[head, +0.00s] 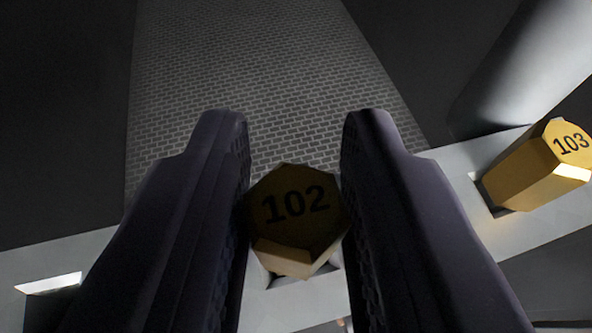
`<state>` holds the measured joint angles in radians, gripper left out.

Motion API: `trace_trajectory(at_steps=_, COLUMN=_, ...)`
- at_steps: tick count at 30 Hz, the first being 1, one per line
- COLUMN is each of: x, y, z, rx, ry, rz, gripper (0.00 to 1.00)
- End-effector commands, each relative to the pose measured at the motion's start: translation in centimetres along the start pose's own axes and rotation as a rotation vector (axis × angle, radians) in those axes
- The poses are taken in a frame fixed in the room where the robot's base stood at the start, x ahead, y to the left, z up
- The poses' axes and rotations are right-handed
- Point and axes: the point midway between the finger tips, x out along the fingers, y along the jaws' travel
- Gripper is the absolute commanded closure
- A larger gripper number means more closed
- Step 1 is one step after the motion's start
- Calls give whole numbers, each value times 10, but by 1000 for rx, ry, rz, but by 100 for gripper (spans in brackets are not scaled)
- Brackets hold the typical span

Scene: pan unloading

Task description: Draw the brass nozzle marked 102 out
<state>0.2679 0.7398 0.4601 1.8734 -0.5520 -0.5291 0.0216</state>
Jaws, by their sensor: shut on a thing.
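The brass nozzle marked 102 (296,212) has a hexagonal head with its number facing my camera. My gripper (295,190) is shut on it, with one dark ridged finger against each side of the head. Below the head, a dark opening shows in the pale grey bar. The lower part of the nozzle is hidden behind its head, so I cannot tell how much of it sits in the opening.
A second brass nozzle marked 103 (543,163) stands in the pale grey bar (447,163) to the right. An opening (50,284) shows at the left. A grey cylinder (525,70) is at upper right. A brick-patterned surface (255,60) lies beyond.

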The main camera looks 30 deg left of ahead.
Motion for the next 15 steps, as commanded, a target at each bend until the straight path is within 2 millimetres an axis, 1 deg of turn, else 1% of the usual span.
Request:
trace_trajectory(at_steps=8, x=-2, y=0, z=-5, rx=0, ry=1, rz=0, gripper=100)
trace_trajectory(at_steps=15, x=-6, y=0, z=-15, rx=1, ry=1, rz=0, gripper=100)
